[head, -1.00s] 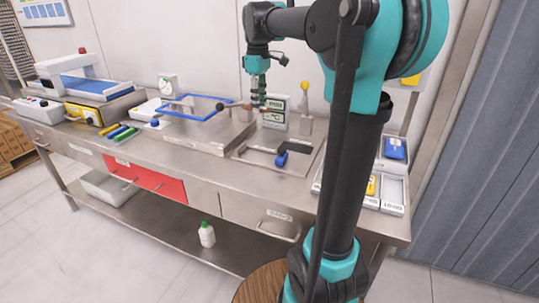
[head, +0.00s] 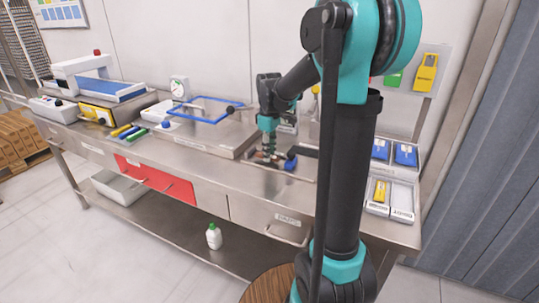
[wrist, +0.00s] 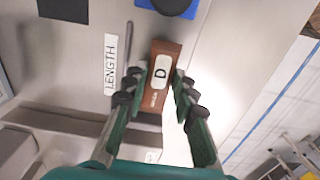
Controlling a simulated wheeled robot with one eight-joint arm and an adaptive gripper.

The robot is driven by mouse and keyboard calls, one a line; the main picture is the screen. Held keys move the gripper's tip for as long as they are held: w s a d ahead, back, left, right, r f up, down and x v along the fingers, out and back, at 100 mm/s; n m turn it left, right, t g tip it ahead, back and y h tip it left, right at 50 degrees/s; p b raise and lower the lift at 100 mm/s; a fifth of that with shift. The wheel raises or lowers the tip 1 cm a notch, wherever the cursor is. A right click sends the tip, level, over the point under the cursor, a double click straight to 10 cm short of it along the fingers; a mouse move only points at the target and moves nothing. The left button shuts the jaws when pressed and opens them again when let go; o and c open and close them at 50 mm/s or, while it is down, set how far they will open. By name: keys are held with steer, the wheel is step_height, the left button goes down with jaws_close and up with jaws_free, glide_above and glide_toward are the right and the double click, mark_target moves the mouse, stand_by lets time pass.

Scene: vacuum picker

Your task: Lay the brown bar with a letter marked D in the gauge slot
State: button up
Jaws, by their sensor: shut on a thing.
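The brown bar (wrist: 165,58) carries a white label with the letter D, facing the wrist camera. My gripper (wrist: 159,84) is shut on it, with a green finger along each side. In the head view my gripper (head: 268,157) is low over the gauge plate at the right part of the bench. A label reading LENGTH (wrist: 111,62) lies left of the bar, and a narrow dark groove or rod (wrist: 128,46) runs between them. I cannot tell whether the bar touches the plate. The gauge slot is not clearly visible.
A blue piece with a dark round knob (wrist: 172,5) is just beyond the bar; it also shows in the head view (head: 290,164). A blue frame (head: 208,108) lies on the raised plate to the left. Trays with blue and yellow items (head: 379,192) stand right.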

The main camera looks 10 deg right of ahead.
steer(key=shift+f, duration=0.45)
steer(key=o, duration=1.1)
steer(key=shift+f, duration=0.1)
step_height(320, 180, up, 12)
steer(key=shift+r, duration=0.15)
steer(key=shift+s, duration=0.1)
